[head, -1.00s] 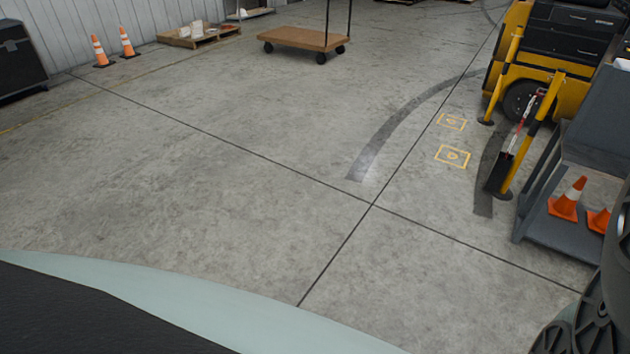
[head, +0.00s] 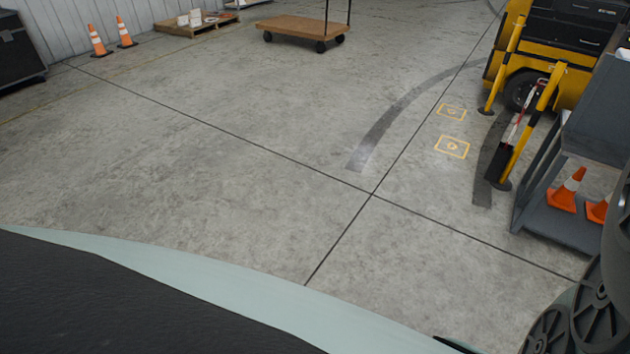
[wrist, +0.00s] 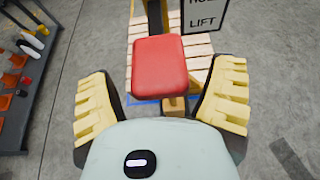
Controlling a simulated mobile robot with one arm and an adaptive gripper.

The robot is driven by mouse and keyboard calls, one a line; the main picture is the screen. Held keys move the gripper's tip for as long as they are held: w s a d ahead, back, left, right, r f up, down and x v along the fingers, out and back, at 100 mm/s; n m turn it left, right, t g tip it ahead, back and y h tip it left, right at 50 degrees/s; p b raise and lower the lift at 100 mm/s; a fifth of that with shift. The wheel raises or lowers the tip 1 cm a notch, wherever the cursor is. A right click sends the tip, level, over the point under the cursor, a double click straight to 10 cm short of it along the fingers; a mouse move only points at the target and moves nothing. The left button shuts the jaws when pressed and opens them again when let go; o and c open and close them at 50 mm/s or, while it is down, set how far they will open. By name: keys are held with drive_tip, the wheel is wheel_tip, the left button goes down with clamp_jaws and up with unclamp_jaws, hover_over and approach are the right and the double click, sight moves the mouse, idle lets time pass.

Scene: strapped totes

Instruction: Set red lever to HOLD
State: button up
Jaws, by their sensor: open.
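In the wrist view, the red lever's padded, rounded block (wrist: 160,65) is close in front of my gripper (wrist: 165,78). The gripper's two yellow ribbed fingers are spread wide, one on each side of the red block, with visible gaps. A yellow post rises behind the block. A sign (wrist: 204,14) at the top right reads "LIFT" on its lower line; the word above is cut off. I cannot tell the lever's setting from this angle. The head view shows neither the red lever nor the gripper.
A slatted wooden pallet (wrist: 140,50) lies below the lever. A grey shelf cart (head: 590,110) with orange cones stands at right in the head view, near yellow-black posts (head: 532,125) and a yellow vehicle (head: 565,70). A flat trolley (head: 300,30) is farther off. The middle floor is clear.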

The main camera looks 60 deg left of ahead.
drive_tip(key=shift+s+a, duration=0.1)
drive_tip(key=v, duration=1.1)
drive_tip(key=shift+a+r, duration=0.3)
idle(0.4)
